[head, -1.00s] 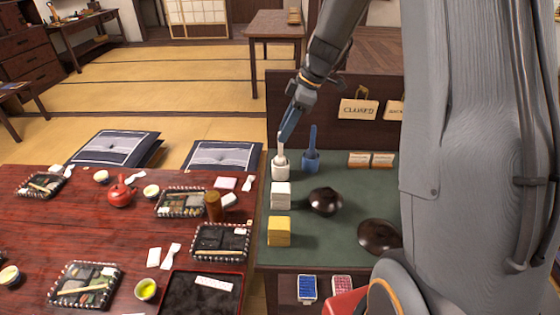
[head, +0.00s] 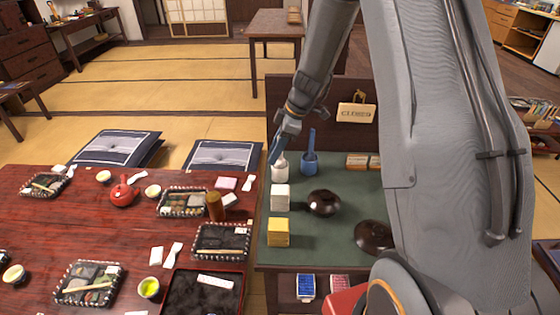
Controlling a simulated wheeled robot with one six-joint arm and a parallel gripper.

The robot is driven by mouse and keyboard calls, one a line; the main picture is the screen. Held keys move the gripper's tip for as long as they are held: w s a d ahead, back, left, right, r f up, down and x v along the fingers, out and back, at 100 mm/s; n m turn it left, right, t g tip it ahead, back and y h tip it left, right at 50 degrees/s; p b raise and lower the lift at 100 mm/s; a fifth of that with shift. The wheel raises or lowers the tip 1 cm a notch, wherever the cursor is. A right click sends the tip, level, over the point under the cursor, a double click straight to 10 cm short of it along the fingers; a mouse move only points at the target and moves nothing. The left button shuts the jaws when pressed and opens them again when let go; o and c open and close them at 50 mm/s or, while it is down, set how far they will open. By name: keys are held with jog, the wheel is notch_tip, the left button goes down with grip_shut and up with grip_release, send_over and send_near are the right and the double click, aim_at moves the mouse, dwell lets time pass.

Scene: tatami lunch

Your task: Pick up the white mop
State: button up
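The white mop (head: 279,170) stands upright at the back left of the green-topped counter (head: 330,240). Its white head shows, and its upper part is hidden by my gripper (head: 274,157). My gripper comes down from above right, with its fingers at the top of the white mop. I cannot tell whether the fingers are open, shut, or touching the handle. A similar blue mop (head: 309,160) stands just to the right, with its handle upright and clear of the fingers.
A white block (head: 280,197), a yellow block (head: 278,232) and a dark round lid (head: 323,203) are in front of the mops. A dark panel with a "CLOSED" sign (head: 356,113) rises behind. The red lunch table (head: 120,230) adjoins on the left.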

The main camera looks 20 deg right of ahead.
grip_shut()
jog(key=shift+r, duration=0.1)
